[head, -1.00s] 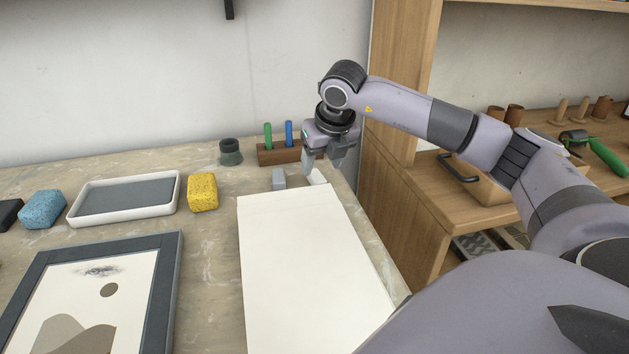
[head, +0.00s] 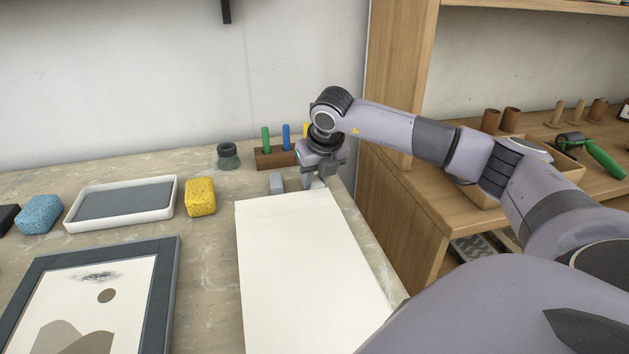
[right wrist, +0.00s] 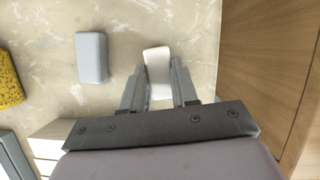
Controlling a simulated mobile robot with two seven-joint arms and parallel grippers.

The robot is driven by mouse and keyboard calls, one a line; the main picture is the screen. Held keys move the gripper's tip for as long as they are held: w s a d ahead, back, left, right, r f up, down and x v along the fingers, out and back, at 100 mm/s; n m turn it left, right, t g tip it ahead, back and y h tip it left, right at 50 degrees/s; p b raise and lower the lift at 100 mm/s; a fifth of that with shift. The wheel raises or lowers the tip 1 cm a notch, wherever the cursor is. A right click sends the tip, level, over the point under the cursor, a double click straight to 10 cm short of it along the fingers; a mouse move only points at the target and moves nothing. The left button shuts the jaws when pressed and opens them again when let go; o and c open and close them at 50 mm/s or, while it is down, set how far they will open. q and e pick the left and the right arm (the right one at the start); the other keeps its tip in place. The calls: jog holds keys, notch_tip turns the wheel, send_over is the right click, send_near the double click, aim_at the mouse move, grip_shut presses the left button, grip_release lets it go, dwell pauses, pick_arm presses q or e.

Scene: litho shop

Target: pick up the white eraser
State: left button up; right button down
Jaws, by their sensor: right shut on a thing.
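The white eraser (right wrist: 157,62) lies between the two fingers of my right gripper (right wrist: 159,88) in the right wrist view. My right gripper (head: 317,184) is shut on it, low at the far end of the paper stack. In the head view a sliver of the eraser (head: 318,184) shows, with the fingers hiding most of it. A grey eraser-like block (head: 277,183) stands just left of the gripper, apart from it; it also shows in the right wrist view (right wrist: 92,57). My left gripper is not in view.
The white paper stack (head: 305,265) lies in front of the gripper. A wooden holder (head: 275,158) with coloured sticks stands behind. A yellow sponge (head: 200,197), white tray (head: 75,221), blue sponge (head: 39,214) and framed picture (head: 165,290) are left. The table's edge is close on the right.

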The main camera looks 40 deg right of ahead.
aim_at(316, 181)
jog(key=shift+r, duration=0.1)
notch_tip(316, 181, up, 20)
jog(key=p, duration=0.1)
jog(key=shift+p, duration=0.35)
jog(key=c, duration=1.7)
grip_release()
jog(key=shift+c, duration=0.4)
